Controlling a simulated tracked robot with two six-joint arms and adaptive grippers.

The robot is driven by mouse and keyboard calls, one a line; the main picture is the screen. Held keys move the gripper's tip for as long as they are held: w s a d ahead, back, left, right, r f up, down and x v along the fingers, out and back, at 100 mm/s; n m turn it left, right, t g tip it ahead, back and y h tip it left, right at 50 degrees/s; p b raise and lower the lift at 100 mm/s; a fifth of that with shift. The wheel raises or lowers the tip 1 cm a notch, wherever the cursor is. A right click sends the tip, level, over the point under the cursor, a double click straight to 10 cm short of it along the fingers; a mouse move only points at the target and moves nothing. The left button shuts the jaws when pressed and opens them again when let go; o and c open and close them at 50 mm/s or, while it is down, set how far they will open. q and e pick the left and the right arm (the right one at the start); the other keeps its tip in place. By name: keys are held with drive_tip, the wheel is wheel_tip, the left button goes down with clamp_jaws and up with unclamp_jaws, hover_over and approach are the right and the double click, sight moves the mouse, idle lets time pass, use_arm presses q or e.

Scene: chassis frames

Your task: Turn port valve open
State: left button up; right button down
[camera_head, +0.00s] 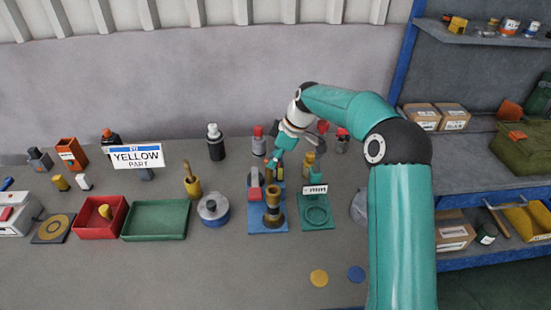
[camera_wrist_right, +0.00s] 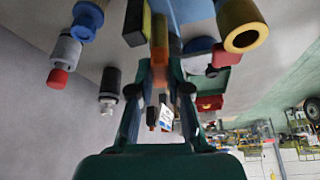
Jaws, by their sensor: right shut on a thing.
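My right gripper (camera_head: 276,160) reaches down over the back of a blue base (camera_head: 268,227) on the bench. The base carries a brass-coloured upright fitting (camera_head: 272,210) and a red-topped part (camera_head: 254,190). In the wrist view the right gripper (camera_wrist_right: 160,66) is shut on a narrow yellow-orange piece (camera_wrist_right: 159,36), which looks like the valve handle. Its lower end and how far it is turned are hard to make out. My left gripper is not in view.
A green base with a ring (camera_head: 316,222) stands just right of the blue one. A blue-grey round pot (camera_head: 213,212), green tray (camera_head: 155,234) and red bin (camera_head: 85,229) are left. Upright fittings, including a black one (camera_head: 215,150), stand behind. The front bench is mostly clear.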

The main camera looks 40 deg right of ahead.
drive_tip(key=c, duration=1.1)
unclamp_jaws()
drive_tip(key=shift+v, duration=3.75)
drive_tip(key=shift+s+f, duration=0.1)
